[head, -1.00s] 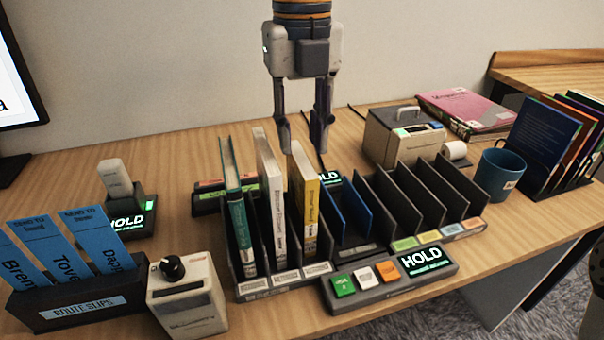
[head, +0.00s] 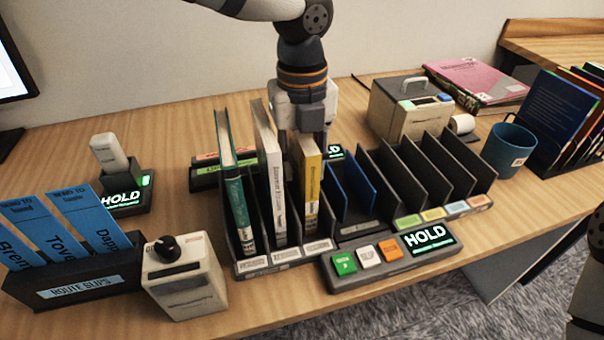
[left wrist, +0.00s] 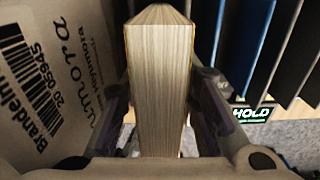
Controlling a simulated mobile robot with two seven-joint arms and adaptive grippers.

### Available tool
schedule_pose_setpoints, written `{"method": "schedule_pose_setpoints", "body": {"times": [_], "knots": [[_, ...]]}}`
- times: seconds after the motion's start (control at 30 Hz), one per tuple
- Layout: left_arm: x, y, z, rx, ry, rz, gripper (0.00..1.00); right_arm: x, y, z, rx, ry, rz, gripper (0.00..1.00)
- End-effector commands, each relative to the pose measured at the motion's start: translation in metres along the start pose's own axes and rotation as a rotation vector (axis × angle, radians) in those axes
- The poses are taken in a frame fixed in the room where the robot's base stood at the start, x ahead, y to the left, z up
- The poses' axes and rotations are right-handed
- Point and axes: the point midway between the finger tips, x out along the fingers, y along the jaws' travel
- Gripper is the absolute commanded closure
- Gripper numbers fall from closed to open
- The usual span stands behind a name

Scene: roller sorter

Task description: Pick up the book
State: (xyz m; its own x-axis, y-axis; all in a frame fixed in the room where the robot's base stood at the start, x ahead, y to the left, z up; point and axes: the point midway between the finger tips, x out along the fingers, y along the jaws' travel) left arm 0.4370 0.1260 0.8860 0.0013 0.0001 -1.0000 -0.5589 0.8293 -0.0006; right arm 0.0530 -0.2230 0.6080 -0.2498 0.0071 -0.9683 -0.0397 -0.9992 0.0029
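The yellow-spined book (head: 308,185) stands upright in a slot of the dark rack, right of a white book and a teal book. My left gripper (head: 308,148) is down over the top of the yellow book, pointing downward. In the left wrist view the book's page block (left wrist: 160,80) lies between the two fingers (left wrist: 160,125), one on each side. The fingers look open around it, with narrow gaps; their tips are partly hidden. My right gripper is not in view.
The white book (head: 271,180) and teal book (head: 238,205) stand close on the left. Blue dividers (head: 357,188) stand on the right. A button panel (head: 388,272) reading HOLD lies in front. A boxy device (head: 405,110) and blue mug (head: 510,150) are further right.

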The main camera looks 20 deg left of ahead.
Motion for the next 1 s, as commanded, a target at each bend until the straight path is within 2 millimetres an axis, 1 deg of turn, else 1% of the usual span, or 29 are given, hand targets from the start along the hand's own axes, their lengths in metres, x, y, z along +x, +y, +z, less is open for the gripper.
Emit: {"method": "schedule_pose_setpoints", "body": {"times": [0.07, 0.1, 0.17, 0.2, 0.23, 0.47, 0.57, 0.67, 0.8, 0.9, 1.0], "knots": [[-0.001, 0.0, 0.0, 0.0, -0.001, -0.001, 0.72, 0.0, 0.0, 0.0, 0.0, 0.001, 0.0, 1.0], [-0.001, 0.0, 0.0, 0.0, -0.001, -0.001, 0.74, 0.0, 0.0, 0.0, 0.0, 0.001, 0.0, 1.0], [-0.001, 0.0, 0.0, 0.0, -0.001, -0.001, 0.88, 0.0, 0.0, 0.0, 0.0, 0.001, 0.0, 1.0], [-0.001, 0.0, 0.0, 0.0, -0.001, -0.001, 0.97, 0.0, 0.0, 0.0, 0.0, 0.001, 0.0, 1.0], [-0.001, 0.0, 0.0, 0.0, -0.001, -0.001, 1.0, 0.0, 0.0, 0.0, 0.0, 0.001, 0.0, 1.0], [-0.001, 0.0, 0.0, -0.001, -0.001, -0.001, 1.0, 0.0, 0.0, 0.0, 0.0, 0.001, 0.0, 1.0], [-0.007, -0.001, 0.001, -0.001, -0.003, -0.003, 1.0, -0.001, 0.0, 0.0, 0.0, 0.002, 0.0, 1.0], [-0.029, -0.001, 0.001, -0.001, -0.006, -0.005, 1.0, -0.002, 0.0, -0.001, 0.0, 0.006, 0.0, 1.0], [-0.066, -0.001, 0.001, -0.003, -0.006, -0.005, 1.0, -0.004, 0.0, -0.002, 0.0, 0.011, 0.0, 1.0], [-0.086, -0.001, 0.001, -0.002, -0.003, -0.003, 1.0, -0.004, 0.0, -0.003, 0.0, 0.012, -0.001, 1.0], [-0.099, -0.002, -0.001, 0.003, -0.002, -0.001, 1.0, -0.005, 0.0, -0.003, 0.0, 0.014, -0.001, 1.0]]}}
